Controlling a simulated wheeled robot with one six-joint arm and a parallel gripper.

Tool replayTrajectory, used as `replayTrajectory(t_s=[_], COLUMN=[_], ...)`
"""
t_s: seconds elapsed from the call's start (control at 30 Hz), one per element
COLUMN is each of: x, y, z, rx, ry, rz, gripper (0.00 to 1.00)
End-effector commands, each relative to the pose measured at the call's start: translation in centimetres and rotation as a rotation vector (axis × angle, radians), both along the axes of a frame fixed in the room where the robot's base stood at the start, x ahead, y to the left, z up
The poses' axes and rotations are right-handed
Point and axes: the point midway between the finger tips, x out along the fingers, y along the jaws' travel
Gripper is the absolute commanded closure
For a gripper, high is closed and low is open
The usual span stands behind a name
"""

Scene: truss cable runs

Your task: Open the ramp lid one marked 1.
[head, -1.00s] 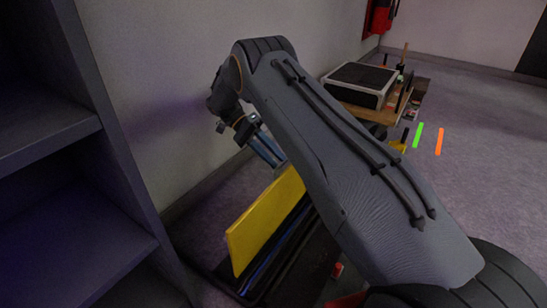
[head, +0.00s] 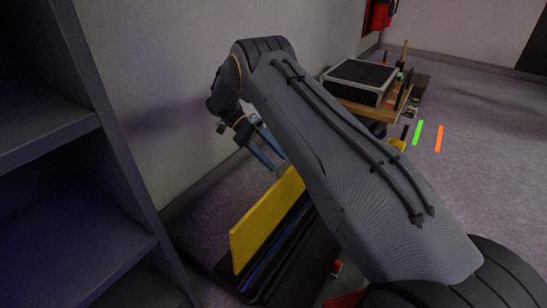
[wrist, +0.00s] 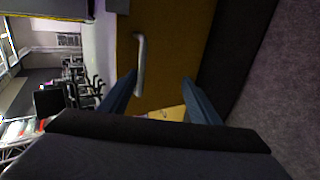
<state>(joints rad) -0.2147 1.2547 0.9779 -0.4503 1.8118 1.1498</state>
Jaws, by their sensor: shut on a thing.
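The yellow ramp lid (head: 262,222) stands steeply raised along the left side of the black cable ramp (head: 300,262). Its far end is hidden behind my arm. No number 1 can be read on it. My gripper (head: 274,160) is at the lid's far upper part, with its blue fingers pointing down toward it. In the wrist view the yellow lid (wrist: 175,45) lies beyond and between the fingers (wrist: 160,90), and a pale bar handle (wrist: 140,65) shows beside the left finger. My gripper is shut on the lid, though the exact contact is not clear.
A dark shelf unit (head: 75,190) stands close on the left, and the wall runs behind the lid. A cart with a black-topped box (head: 360,82) stands at the back. Green (head: 418,132) and orange (head: 439,138) strips mark open floor on the right.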

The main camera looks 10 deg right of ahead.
Motion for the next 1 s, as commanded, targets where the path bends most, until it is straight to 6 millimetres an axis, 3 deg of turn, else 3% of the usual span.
replayTrajectory(t_s=[0.03, 0.17, 0.63, 1.0], x=[-0.2, -0.2, -0.1, 0.0], y=[0.0, 0.0, -0.1, -0.1], z=[-0.5, 0.8, 9.3, 10.0], rx=[0.007, 0.007, 0.001, -0.001], ry=[0.003, 0.002, -0.002, -0.001], rz=[0.000, -0.001, -0.002, -0.002], gripper=[0.63, 0.72, 0.72, 0.72])
